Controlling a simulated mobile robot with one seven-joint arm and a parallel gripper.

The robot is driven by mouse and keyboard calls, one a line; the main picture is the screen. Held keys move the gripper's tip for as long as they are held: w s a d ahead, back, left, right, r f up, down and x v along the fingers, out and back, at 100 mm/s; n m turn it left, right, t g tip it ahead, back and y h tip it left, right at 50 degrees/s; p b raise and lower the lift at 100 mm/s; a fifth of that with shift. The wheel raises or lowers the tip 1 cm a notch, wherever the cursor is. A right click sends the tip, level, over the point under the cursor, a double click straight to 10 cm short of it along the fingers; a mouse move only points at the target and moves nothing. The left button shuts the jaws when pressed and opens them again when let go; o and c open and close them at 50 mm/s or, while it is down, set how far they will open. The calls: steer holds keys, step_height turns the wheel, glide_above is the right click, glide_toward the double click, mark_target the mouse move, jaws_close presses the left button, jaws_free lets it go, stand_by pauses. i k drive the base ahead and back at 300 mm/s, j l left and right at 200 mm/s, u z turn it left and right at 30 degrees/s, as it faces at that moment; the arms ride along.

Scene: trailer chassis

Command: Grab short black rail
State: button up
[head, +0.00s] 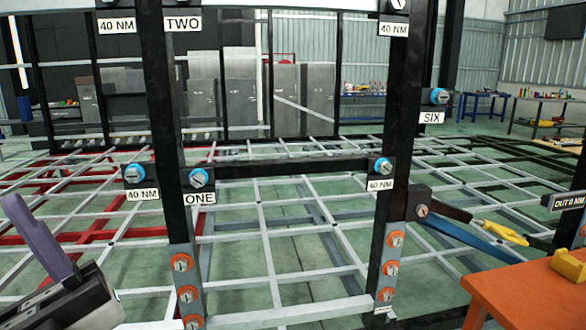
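A black horizontal rail (280,170) spans between two black uprights, the left upright (163,110) and the right upright (400,120), at mid-height. It is the short black rail as far as I can tell. Blue-ringed dials sit at its ends: one by the label ONE (199,177), one by a 40 NM label (381,165). At the bottom left, a dark body with a purple finger-like part (40,238) seems to be my gripper. It is well apart from the rail, lower and to the left. Its fingertips are not clear, and nothing is seen held.
An orange table (530,290) with a yellow item (570,264) stands at the lower right. Tools with blue and yellow handles (490,233) reach toward the right upright. Orange-ringed dials line both uprights' lower parts. A white and red lattice frame (260,225) covers the floor behind.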

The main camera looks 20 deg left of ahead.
mark_target(232, 170)
steer(key=j+z, duration=0.15)
steer(key=j, duration=0.35)
steer(key=i+j+z, duration=0.1)
steer(key=j, duration=0.2)
steer(key=i+j, duration=0.15)
steer(key=j, duration=0.15)
steer(key=i+j, duration=0.6)
steer(key=j+z, duration=0.05)
